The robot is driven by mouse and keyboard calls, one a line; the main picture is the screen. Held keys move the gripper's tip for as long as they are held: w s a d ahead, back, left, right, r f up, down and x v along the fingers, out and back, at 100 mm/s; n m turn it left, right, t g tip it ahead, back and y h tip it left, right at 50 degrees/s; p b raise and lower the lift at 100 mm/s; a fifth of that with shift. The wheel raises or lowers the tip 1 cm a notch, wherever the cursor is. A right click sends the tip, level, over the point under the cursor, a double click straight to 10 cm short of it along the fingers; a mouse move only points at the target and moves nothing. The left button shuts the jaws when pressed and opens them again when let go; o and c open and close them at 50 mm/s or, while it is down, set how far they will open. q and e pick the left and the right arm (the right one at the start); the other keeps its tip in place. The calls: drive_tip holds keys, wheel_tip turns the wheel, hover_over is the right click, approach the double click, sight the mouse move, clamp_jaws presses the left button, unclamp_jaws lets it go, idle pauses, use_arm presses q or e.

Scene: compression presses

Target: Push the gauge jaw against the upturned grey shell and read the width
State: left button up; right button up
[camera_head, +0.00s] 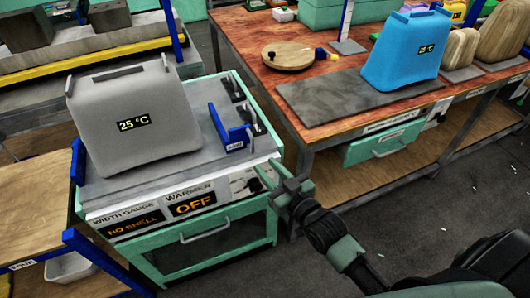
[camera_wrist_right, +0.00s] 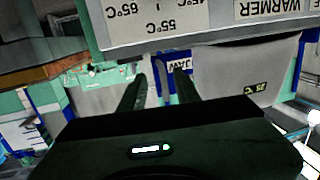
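The grey shell (camera_head: 135,118) sits upturned on the bench top of the gauge station, its display reading 25 °C. It also shows upside down in the wrist view (camera_wrist_right: 235,68). The blue gauge jaw (camera_head: 232,137) stands to its right, with a gap between them; its label shows in the wrist view (camera_wrist_right: 180,66). The width gauge display (camera_head: 134,226) reads NO SHELL. My right gripper (camera_head: 268,178) is at the station's front right corner by the warmer dial, below and in front of the jaw. Its fingers (camera_wrist_right: 160,88) are apart with nothing between them. My left gripper is out of view.
The warmer display (camera_head: 194,204) reads OFF. A blue fixed stop (camera_head: 77,160) stands left of the shell. Black clamps (camera_head: 238,90) sit behind the jaw. A wooden bench (camera_head: 258,50) at right holds a blue shell (camera_head: 405,50) on a dark mat (camera_head: 320,98).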

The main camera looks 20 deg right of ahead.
sight(253, 146)
drive_tip(key=shift+t, duration=0.4)
drive_tip(key=w+r, duration=0.1)
drive_tip(key=w, duration=0.1)
drive_tip(key=w+a+r, duration=0.1)
drive_tip(key=w, duration=0.1)
drive_tip(key=w+r, duration=0.1)
drive_tip(key=w, duration=0.1)
drive_tip(key=shift+a, duration=0.3)
drive_tip(key=shift+w+a, duration=0.15)
drive_tip(key=shift+w, duration=0.55)
clamp_jaws()
